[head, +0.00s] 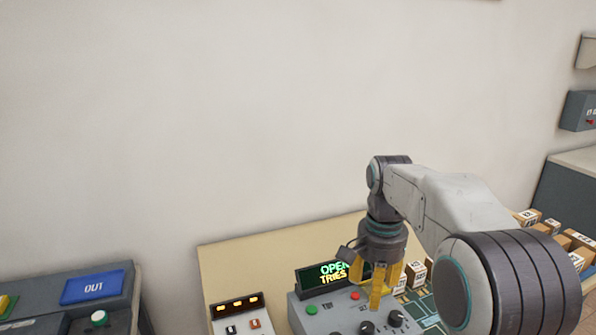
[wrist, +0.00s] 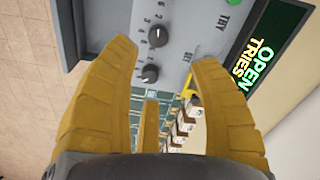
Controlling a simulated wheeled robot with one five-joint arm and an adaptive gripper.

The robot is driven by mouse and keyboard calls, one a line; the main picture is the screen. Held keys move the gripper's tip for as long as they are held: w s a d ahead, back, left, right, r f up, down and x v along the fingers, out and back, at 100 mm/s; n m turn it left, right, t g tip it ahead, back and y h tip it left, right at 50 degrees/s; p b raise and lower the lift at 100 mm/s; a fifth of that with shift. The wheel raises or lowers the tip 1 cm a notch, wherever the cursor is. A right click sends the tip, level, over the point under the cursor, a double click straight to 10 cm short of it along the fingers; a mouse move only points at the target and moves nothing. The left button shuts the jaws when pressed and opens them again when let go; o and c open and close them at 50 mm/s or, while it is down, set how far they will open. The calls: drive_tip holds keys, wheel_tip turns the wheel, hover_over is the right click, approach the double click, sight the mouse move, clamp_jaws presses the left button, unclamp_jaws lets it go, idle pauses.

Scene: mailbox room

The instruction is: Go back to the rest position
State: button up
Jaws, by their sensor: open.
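My gripper (head: 380,285) has yellow fingers and points down over the grey control box (head: 300,316). In the wrist view my gripper (wrist: 165,65) is open, its fingers spread with nothing between them. The box's black knobs (wrist: 158,37) show beyond the fingertips. A dark display (head: 313,278) on the box reads "OPEN" and "TRIES" in lit letters. The box also has a green button (head: 311,309) and a red button (head: 355,296). My fingers hide part of the display and panel in the head view. I cannot tell whether they touch the box.
A smaller panel with lit orange digits (head: 237,306) stands left of the box on the tan table (head: 225,262). Small labelled boxes (head: 415,272) stand to the right. The wall behind is bare.

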drive_tip(key=f+n, duration=0.2)
drive_tip(key=n, duration=0.1)
drive_tip(key=f+n, duration=0.1)
drive_tip(key=n, duration=0.1)
drive_tip(key=shift+w+f, duration=0.25)
drive_tip(key=shift+w, duration=0.05)
drive_tip(key=s+f+n, duration=0.2)
drive_tip(key=s+f, duration=0.1)
drive_tip(key=shift+s, duration=0.25)
drive_tip(key=s+r+n+t, duration=0.1)
drive_tip(key=s+r+t, duration=0.2)
drive_tip(key=s, duration=1.6)
drive_tip(key=shift+s+r+n, duration=0.15)
drive_tip(key=shift+n, duration=0.25)
